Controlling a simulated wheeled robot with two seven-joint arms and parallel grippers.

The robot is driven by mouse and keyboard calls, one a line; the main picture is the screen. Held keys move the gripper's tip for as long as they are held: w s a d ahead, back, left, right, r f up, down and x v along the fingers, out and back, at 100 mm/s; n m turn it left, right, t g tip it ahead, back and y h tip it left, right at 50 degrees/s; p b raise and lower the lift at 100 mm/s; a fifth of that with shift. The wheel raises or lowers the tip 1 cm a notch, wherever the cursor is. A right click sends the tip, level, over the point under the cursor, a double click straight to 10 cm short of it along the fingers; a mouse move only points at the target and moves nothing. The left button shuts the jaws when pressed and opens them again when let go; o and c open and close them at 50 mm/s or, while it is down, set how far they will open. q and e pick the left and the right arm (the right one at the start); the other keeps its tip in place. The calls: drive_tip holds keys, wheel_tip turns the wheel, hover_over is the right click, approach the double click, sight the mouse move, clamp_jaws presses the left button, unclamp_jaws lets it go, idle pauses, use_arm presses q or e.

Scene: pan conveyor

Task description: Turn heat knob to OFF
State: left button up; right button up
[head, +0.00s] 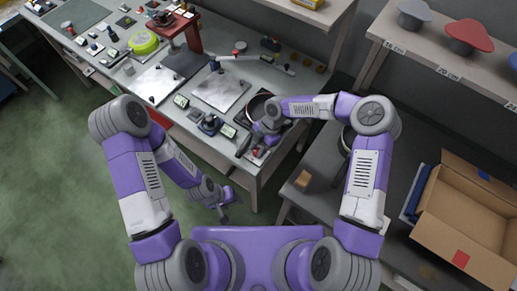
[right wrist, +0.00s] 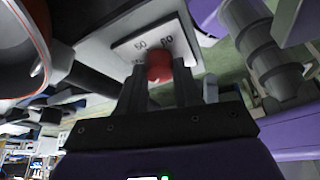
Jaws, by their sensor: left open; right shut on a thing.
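A red knob (right wrist: 160,66) sits on a pale plate (right wrist: 128,50) marked with numbers that look like 50 and 60; I cannot read an OFF mark. My right gripper (right wrist: 160,82) is shut on the red knob, its two dark fingers on either side. In the head view my right gripper (head: 258,146) is at the front right corner of the workbench (head: 240,160), and the arm partly hides the knob there. My left gripper (head: 224,212) is open and empty, hanging low over the floor in front of the bench.
A dark pan (head: 258,104) stands on the bench beside my right arm. Metal plates (head: 220,92), small devices and a red stand (head: 186,34) fill the bench. A cardboard box (head: 470,215) lies on the right table. A shelf (head: 440,62) holds coloured lids.

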drive_tip(key=shift+f+n+h+b, duration=0.1)
drive_tip(key=shift+n+h+b, duration=0.2)
drive_tip(key=shift+n, duration=0.4)
drive_tip(key=o, duration=0.8)
drive_tip(key=shift+c, duration=0.2)
drive_tip(key=shift+w, duration=0.1)
drive_tip(key=v, duration=0.7)
drive_tip(key=shift+w+r, duration=0.15)
drive_tip(key=shift+r, duration=0.15)
